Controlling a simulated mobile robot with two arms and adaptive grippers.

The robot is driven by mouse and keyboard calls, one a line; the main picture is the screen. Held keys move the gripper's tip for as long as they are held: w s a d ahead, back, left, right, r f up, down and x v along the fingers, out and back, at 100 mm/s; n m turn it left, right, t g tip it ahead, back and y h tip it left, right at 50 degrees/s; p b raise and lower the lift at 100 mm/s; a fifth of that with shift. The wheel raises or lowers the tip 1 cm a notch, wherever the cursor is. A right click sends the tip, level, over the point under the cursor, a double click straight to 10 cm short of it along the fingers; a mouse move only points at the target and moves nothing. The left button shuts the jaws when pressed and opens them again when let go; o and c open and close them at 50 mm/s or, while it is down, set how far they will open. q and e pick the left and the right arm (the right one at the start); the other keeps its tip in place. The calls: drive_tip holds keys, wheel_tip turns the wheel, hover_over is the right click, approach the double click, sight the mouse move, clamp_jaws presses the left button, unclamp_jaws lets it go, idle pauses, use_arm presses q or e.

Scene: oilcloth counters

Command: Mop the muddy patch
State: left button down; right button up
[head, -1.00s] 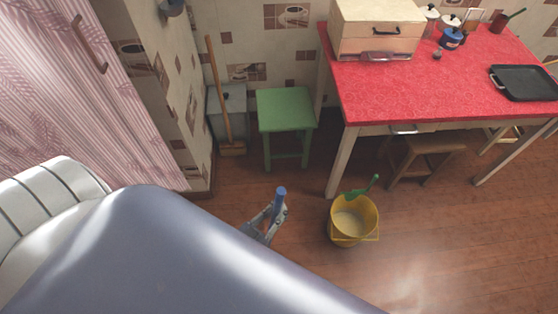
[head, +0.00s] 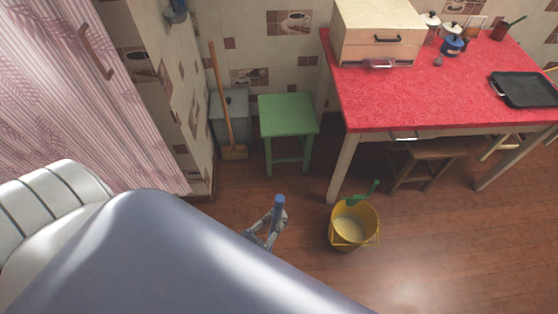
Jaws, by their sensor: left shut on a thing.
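My left gripper (head: 272,222) is shut on an upright blue handle (head: 280,202), low over the wooden floor. Only the top of this handle shows; its lower end is hidden by the gripper and my arm, so I cannot tell if it is a mop. A yellow bucket (head: 338,234) stands on the floor to the right of the gripper, apart from it. It has pale contents and a green-handled tool (head: 364,193) leaning in it. No muddy patch shows; my own body hides much of the near floor. My right gripper is not in view.
A green stool (head: 288,114), a broom (head: 222,100) and a grey bin (head: 237,105) stand by the wall. A red-topped table (head: 440,95) with a brown stool (head: 428,150) under it stands at the right. The wooden floor (head: 450,240) right of the bucket is clear.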

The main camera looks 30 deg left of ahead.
use_arm(q)
drive_tip(key=shift+r+p, duration=2.5)
drive_tip(key=shift+r, duration=0.6)
drive_tip(key=shift+f, duration=0.1)
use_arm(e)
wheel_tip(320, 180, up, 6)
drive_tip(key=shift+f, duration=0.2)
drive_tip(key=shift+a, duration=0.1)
use_arm(q)
wheel_tip(320, 180, up, 21)
drive_tip(key=n+y+b, duration=0.2)
drive_tip(key=y+b, duration=0.1)
drive_tip(key=b, duration=0.5)
hover_over(273, 215)
drive_tip(key=w, duration=0.4)
drive_tip(key=shift+a+f, duration=0.15)
drive_tip(key=shift+a, duration=0.05)
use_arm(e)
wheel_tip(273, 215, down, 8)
